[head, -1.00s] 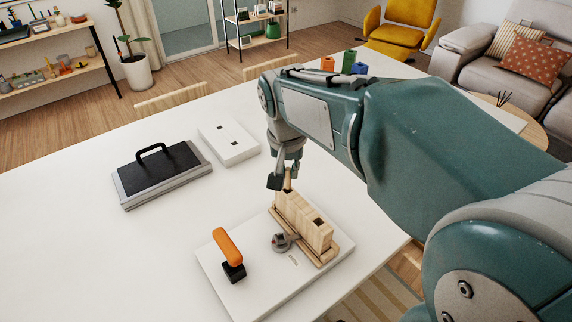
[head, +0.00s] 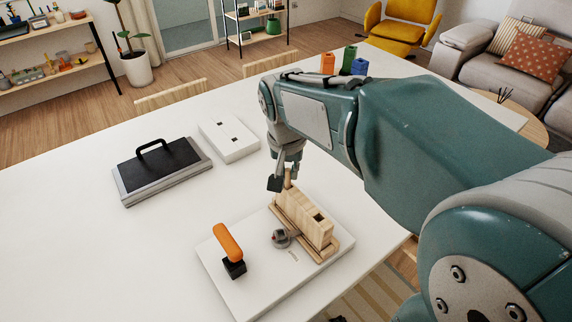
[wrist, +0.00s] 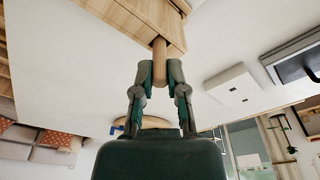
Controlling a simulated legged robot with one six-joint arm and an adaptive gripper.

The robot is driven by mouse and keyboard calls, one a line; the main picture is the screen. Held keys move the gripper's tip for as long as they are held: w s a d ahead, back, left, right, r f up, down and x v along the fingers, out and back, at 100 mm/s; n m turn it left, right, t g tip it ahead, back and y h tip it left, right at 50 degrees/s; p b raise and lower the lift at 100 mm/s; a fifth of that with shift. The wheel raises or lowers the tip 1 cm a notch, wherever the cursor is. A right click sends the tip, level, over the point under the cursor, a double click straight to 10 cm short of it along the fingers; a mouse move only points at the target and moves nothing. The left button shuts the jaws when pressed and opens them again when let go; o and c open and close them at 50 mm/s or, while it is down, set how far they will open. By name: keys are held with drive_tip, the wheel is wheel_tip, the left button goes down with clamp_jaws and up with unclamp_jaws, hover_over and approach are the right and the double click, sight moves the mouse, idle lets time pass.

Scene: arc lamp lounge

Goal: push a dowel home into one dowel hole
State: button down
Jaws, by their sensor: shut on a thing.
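My gripper (wrist: 160,74) is shut on a round wooden dowel (wrist: 160,48) in the wrist view. The dowel's far end meets the pale wooden block (wrist: 146,20); how deep it sits in a hole I cannot tell. In the head view my gripper (head: 281,184) is over the far end of the block (head: 303,217), with the dowel (head: 288,178) upright between its fingers. The block stands on a wooden base on a white board (head: 268,278). A dark square opening (head: 318,217) shows in the block's top near its near end.
A round grey clamp-like part (head: 281,239) is beside the block. A black-topped case (head: 160,171) and a white box (head: 229,137) lie farther back. The table's left side is clear.

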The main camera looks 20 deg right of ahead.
drive_tip(key=shift+f, duration=0.75)
drive_tip(key=c, duration=0.6)
unclamp_jaws()
drive_tip(key=r, duration=0.4)
drive_tip(key=s+r, duration=0.1)
drive_tip(key=r, duration=0.2)
drive_tip(key=a+r, duration=0.1)
drive_tip(key=r, duration=0.3)
drive_tip(key=shift+s+r, duration=0.3)
drive_tip(key=shift+r, duration=0.05)
